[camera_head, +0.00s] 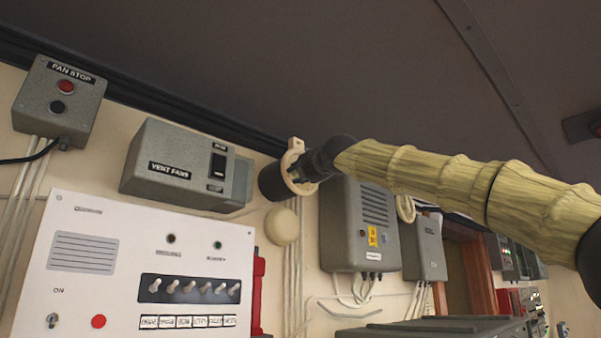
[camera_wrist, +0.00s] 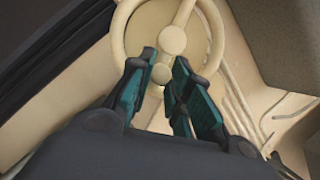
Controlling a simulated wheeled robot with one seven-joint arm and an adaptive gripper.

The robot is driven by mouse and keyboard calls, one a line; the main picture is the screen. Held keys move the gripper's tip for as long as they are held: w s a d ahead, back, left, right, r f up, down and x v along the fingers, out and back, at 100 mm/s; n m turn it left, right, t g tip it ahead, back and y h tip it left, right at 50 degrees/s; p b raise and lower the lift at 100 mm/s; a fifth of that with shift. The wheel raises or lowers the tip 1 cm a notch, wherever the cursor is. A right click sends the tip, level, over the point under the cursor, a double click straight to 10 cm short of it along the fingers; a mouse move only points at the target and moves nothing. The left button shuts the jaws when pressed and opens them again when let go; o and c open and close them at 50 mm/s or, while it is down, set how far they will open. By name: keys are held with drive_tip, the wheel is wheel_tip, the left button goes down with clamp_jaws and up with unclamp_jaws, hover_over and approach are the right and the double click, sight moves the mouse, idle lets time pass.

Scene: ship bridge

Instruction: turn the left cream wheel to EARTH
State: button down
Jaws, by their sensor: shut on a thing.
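The left cream wheel (camera_head: 290,160) is mounted on a dark round housing (camera_head: 271,183) high on the wall. In the wrist view the wheel (camera_wrist: 118,35) shows as a ring with spokes and a round hub (camera_wrist: 173,40). My gripper (camera_head: 303,170) reaches it from the right. In the wrist view its teal-padded fingers (camera_wrist: 163,70) are shut on part of the wheel, with a small round cream part (camera_wrist: 161,74) between them, just below the hub. The fingers hide part of the rim. A second cream wheel (camera_head: 405,208) is farther right. No EARTH marking is readable.
A grey VENT FANS box (camera_head: 180,165) is left of the wheel, with a FAN STOP box (camera_head: 60,100) beyond. A grey louvred box (camera_head: 360,230) is close on the right, below my arm. A white switch panel (camera_head: 130,265) is lower left. The dark ceiling is close above.

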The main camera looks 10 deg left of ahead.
drive_tip(key=shift+d+r, duration=0.25)
drive_tip(key=shift+r, duration=0.05)
drive_tip(key=c, duration=1.3)
unclamp_jaws()
drive_tip(key=shift+f, duration=0.2)
drive_tip(key=shift+a, duration=0.15)
drive_tip(key=v, duration=1.2)
